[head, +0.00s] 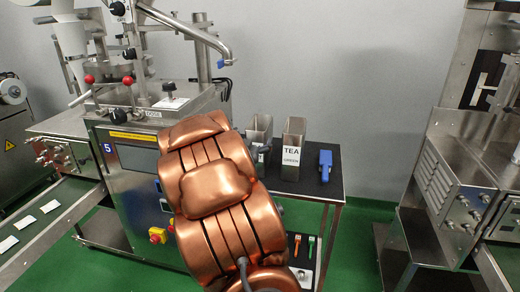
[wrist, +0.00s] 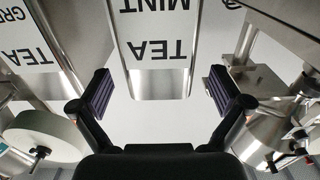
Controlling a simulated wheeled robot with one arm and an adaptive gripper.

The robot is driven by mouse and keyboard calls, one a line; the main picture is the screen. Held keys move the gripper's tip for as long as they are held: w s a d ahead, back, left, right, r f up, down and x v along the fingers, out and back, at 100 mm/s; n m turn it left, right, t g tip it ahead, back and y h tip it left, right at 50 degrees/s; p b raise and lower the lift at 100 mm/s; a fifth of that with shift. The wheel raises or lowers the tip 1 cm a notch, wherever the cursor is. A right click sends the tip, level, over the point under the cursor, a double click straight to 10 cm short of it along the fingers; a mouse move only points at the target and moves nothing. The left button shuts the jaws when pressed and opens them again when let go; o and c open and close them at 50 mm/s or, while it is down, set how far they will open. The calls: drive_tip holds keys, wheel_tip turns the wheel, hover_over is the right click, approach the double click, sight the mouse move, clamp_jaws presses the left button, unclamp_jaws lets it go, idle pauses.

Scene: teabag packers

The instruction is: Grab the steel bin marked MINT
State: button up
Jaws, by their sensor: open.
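The steel bin marked TEA MINT (wrist: 158,84) is in the middle of the wrist view, its label upside down there. My gripper (wrist: 160,94) is open, with one dark ribbed pad on each side of this bin in the picture. I see no contact. In the head view a steel bin (head: 262,127) stands on the small table, its front label mostly hidden behind my copper arm. The bin marked TEA GREEN (head: 293,135) stands just right of it. Most of my gripper is hidden by the arm in the head view.
The dark-topped table (head: 322,186) also holds a blue hand tool (head: 325,165) at the right. The GREEN bin (wrist: 65,55) is close left of the MINT bin in the wrist view. Machines stand on both sides in the head view.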

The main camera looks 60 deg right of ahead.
drive_tip(key=shift+p+x, duration=0.75)
drive_tip(key=shift+x, duration=2.2)
drive_tip(key=shift+f, duration=0.1)
drive_tip(key=c, duration=1.7)
